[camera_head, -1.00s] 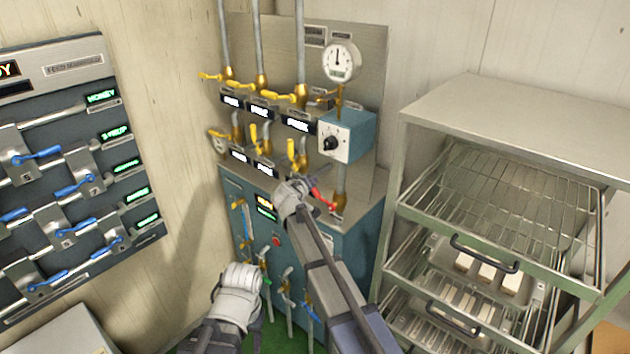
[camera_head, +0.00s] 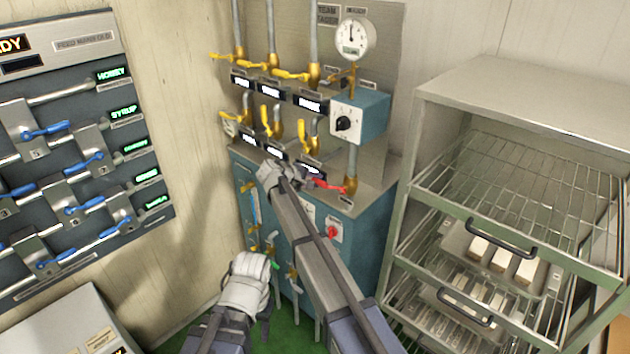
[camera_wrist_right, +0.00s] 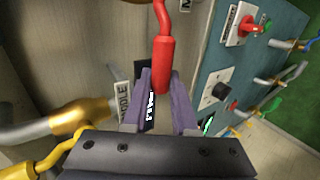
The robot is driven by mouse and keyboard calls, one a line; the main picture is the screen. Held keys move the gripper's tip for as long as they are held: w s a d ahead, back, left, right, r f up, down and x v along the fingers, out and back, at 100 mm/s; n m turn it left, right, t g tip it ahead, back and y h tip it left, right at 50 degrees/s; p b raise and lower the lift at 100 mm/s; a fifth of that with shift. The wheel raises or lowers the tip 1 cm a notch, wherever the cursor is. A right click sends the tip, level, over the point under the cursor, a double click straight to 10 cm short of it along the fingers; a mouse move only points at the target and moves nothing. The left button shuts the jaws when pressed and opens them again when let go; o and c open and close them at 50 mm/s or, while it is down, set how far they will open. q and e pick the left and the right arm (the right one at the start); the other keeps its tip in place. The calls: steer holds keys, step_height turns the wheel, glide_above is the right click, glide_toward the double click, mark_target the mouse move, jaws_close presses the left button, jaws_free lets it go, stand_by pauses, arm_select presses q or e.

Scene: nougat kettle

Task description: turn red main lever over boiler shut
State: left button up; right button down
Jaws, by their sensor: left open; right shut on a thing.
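The red main lever (camera_head: 331,185) is on the vertical pipe at the lower right of the valve panel, above the teal boiler cabinet. It lies roughly crosswise to that pipe, its free end to the left. My right gripper (camera_head: 300,177) is at that free end; its fingertips are partly hidden by my wrist. In the right wrist view the lever's red grip (camera_wrist_right: 163,62) is between the two purple fingers, which are shut on it. My left gripper (camera_head: 262,262) is low in front of the boiler, apart from the lever, open; its fingers are barely visible.
Yellow-handled valves (camera_head: 290,75) fill the panel left of the lever. A teal box with a black knob (camera_head: 343,124) and a gauge (camera_head: 352,38) are above it. A metal rack (camera_head: 430,170) with trays stands close on the right. A blue-levered feed panel (camera_head: 60,160) is on the left wall.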

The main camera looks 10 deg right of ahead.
steer(key=shift+f, duration=0.1)
stand_by(0.4)
steer(key=c, duration=0.7)
jaws_free()
steer(key=p+v, duration=0.4)
steer(key=v, duration=0.4)
steer(key=shift+d+f, duration=0.1)
